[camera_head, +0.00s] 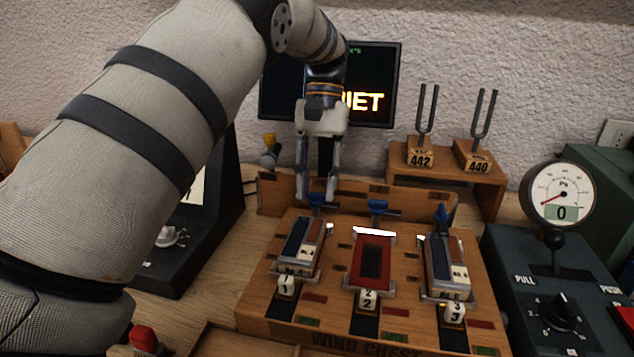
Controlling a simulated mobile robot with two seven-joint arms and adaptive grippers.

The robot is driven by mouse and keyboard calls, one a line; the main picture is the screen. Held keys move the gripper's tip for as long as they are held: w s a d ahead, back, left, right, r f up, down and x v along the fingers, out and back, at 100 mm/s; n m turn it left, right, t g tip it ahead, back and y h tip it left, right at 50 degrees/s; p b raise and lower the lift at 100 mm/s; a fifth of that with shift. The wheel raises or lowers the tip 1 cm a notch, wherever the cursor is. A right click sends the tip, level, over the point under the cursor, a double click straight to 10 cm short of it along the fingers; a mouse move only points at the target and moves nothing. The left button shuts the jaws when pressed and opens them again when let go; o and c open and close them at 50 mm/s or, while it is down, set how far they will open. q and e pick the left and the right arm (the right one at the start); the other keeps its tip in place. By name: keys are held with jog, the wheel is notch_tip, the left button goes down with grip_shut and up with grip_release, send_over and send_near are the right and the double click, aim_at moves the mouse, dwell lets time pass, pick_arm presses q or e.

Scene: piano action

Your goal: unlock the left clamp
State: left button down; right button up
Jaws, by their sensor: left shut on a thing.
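The wind chest (370,345) is a wooden board with three metal-framed slots in a row. A blue-handled clamp stands behind each slot. The left clamp (317,203) is partly hidden by my left gripper (317,194), which reaches down from above with its fingers shut on the clamp's blue handle. The middle clamp (378,206) has its blue handle lying sideways. The right clamp (441,214) has its blue handle pointing up. My right gripper is not in view.
A small wooden stand (450,170) at the back right carries two tuning forks, marked 442 and 440. A gauge (562,195) reading 0 stands above a control box with a knob (560,311) at the right. A dark screen (382,70) stands behind my arm.

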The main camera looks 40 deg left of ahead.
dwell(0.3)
pick_arm(q)
jog(key=c, duration=1.2)
grip_release()
jog(key=shift+c, duration=0.2)
notch_tip(320, 180, up, 10)
